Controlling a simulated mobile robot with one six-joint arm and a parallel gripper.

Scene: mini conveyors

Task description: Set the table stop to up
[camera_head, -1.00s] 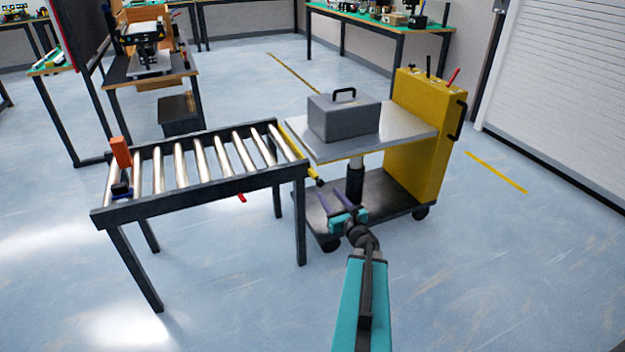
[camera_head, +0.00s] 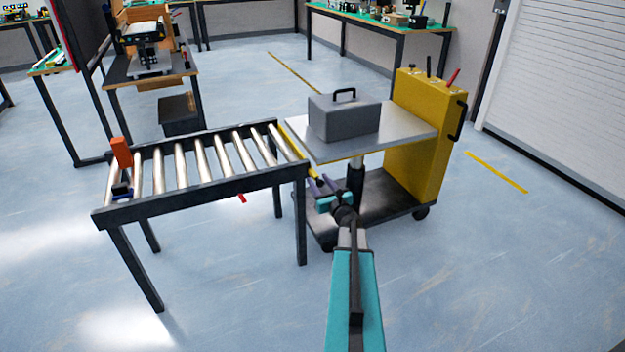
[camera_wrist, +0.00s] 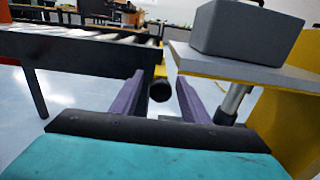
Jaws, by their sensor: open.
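The table stop looks to be the yellow bar (camera_head: 297,152) along the right end of the roller conveyor (camera_head: 200,190), beside the lift table. Its yellow arm ends in a round black knob, which shows in the wrist view (camera_wrist: 160,91). My gripper (camera_head: 321,184) is open, just in front of the bar's near end. In the wrist view its two purple fingers (camera_wrist: 159,84) stand left and right of the knob, with gaps on both sides. In the head view the fingers hide the knob. I cannot tell whether the stop is up or down.
The lift table (camera_head: 405,138) carries a grey case (camera_head: 343,120) with a black handle, close to my gripper's right. A yellow cabinet (camera_head: 425,135) with levers stands behind it. An orange block (camera_head: 121,152) is at the conveyor's left end. The floor in front is clear.

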